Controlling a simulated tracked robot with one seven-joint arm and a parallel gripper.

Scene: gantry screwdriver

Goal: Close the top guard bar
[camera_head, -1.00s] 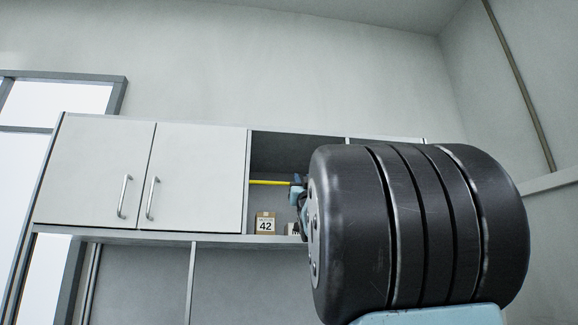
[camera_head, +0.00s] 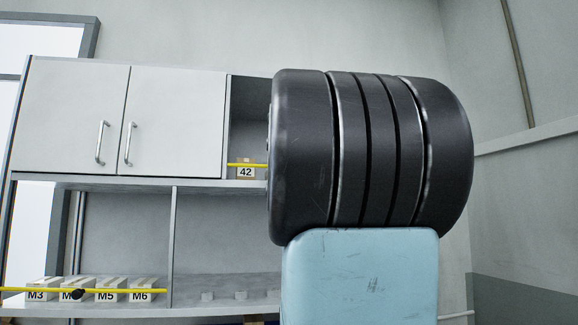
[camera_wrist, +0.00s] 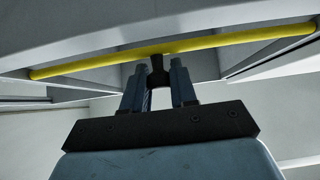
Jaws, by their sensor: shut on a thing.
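The top guard bar is a thin yellow rod (camera_head: 245,165) in the head view. It crosses the front of the upper open compartment, low down, just over the label of the box marked 42. Its right part is hidden behind my dark arm link. In the wrist view the yellow bar (camera_wrist: 100,62) spans most of the picture, with a black knob (camera_wrist: 157,66) at its middle. My gripper (camera_wrist: 158,80) is shut on this knob, its blue-grey fingers on either side. My gripper is hidden in the head view.
The box marked 42 (camera_head: 246,173) stands in the upper compartment, beside closed white cabinet doors (camera_head: 172,122). A second yellow bar (camera_head: 25,290) with a black knob crosses several boxes labelled M3 to M6 on the lower shelf. My arm blocks the cabinet's right side.

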